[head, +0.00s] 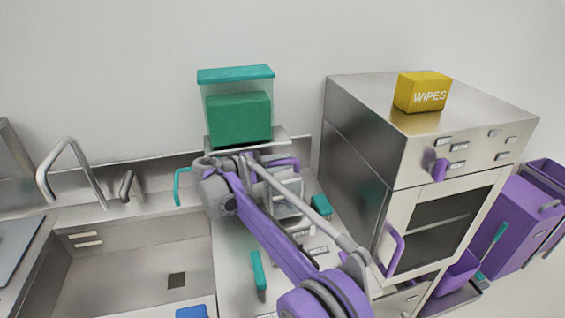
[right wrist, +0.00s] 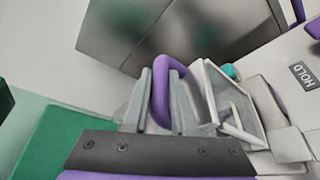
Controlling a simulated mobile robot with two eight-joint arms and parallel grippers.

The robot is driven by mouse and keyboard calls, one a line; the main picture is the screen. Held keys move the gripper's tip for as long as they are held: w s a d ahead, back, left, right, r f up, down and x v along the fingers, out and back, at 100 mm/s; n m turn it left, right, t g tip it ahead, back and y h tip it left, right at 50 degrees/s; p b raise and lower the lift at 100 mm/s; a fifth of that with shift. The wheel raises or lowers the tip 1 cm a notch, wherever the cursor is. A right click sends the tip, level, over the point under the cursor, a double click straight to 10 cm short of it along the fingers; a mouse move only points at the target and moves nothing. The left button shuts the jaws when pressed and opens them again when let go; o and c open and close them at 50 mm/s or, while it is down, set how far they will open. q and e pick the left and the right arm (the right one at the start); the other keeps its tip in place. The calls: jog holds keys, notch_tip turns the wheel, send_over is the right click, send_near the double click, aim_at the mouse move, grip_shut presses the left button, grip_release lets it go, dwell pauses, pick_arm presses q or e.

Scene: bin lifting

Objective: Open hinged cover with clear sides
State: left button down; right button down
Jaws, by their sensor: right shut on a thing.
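The cover with clear sides (head: 287,203) is on the counter in the middle of the head view, partly hidden behind my right arm. A purple looped handle (head: 285,162) shows just above it. In the right wrist view, the pale-framed clear cover (right wrist: 232,98) is right beside my fingers, and the purple handle (right wrist: 167,72) passes between them. My right gripper (right wrist: 160,98) is shut on this handle. In the head view my right gripper (head: 255,166) is partly hidden by its own wrist. How far the cover is raised I cannot tell. My left gripper is not in view.
A clear bin with a teal lid (head: 236,74) and green contents stands behind my gripper. A steel cabinet (head: 360,130) with a yellow wipes box (head: 422,93) stands right. A sink (head: 150,270) is left. Teal-handled items (head: 258,270) lie on the counter.

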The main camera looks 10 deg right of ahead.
dwell(0.8)
